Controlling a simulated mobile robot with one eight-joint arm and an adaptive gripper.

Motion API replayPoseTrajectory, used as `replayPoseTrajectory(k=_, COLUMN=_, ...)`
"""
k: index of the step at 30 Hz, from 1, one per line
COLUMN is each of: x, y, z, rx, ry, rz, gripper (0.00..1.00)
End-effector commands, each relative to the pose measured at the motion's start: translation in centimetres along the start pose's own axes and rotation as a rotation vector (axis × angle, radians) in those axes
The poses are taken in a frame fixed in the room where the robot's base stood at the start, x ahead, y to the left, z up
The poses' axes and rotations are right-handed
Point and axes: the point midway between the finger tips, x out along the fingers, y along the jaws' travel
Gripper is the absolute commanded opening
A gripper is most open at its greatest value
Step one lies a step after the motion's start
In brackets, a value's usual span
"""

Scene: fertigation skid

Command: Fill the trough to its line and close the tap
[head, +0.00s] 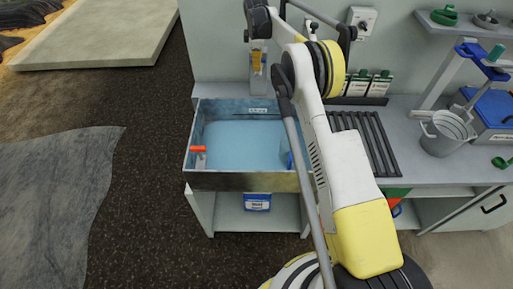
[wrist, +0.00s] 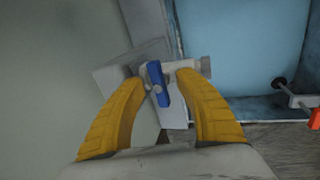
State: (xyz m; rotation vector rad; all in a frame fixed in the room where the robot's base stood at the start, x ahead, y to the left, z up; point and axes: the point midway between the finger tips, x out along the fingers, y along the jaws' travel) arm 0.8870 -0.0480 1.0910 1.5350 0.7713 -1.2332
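The trough (head: 190,137) is a grey-blue open basin on the left of the bench. Pale blue water (head: 240,145) appears to lie in it. A dark line with a small white label (head: 257,110) is on the back wall, seemingly just above the water's far edge. The tap's blue lever (wrist: 158,84) sits on a pale valve body in the wrist view, beside the trough wall (wrist: 240,50). My gripper (wrist: 160,82) is open, its yellow fingers either side of the lever with gaps showing. In the head view, my gripper (head: 257,62) is above the trough's back edge. No stream is visible.
A red-orange piece (head: 198,149) is at the trough's left wall. A blue item at the trough's right is partly behind my arm. A dark ribbed rack (head: 372,140), grey bucket (head: 446,133) and several bottles (head: 370,84) stand right. Open floor lies left.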

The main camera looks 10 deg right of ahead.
Motion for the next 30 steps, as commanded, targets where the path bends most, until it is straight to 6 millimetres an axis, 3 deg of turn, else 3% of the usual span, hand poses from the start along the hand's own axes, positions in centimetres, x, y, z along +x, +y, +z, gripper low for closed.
replayPoseTrajectory(k=8, x=-0.3, y=0.1, z=0.1, rx=0.000, ry=-0.001, rz=0.000, gripper=0.43)
replayPoseTrajectory(k=24, x=-5.9, y=1.8, z=0.1, rx=0.000, ry=-0.001, rz=-0.002, gripper=0.43)
replayPoseTrajectory(k=30, x=-6.8, y=2.1, z=0.1, rx=0.000, ry=-0.001, rz=-0.002, gripper=0.43)
